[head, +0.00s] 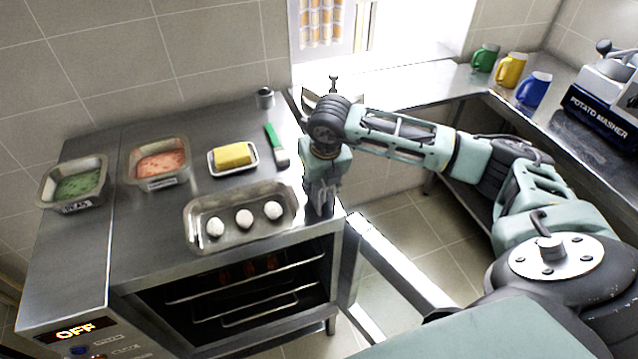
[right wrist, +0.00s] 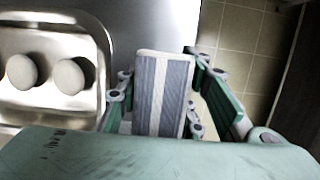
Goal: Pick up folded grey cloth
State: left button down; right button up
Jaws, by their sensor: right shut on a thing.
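The folded grey cloth (right wrist: 162,95), grey with pale stripes, is between the fingers of my right gripper (right wrist: 162,110) in the right wrist view. The gripper is shut on it. In the head view my right gripper (head: 322,190) points down at the right edge of the steel oven top, just right of the tray with the white balls. The cloth also shows there as a small grey shape (head: 320,200) between the fingers. I cannot tell whether the cloth touches the surface. My left gripper is not in view.
A metal tray (head: 190,238) with white balls stands left of my right gripper; it also shows in the wrist view (right wrist: 107,55). A green-handled brush (head: 276,145), butter dish (head: 214,172) and two food pans (head: 130,178) sit behind. Tiled floor lies right.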

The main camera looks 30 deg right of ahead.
jog(key=shift+r+b, duration=0.35)
jog(key=shift+r, duration=0.3)
notch_tip(320, 180, up, 3)
jog(key=shift+w+f+b, duration=0.1)
jog(key=shift+b, duration=0.55)
jog(key=s+d+r+b, duration=0.3)
jog(key=d+r, duration=0.4)
jog(key=d, duration=0.4)
jog(key=shift+s+d, duration=0.15)
jog(key=shift+s, duration=0.05)
jog(key=o, duration=0.8)
grip_shut()
jog(key=shift+f, duration=0.1)
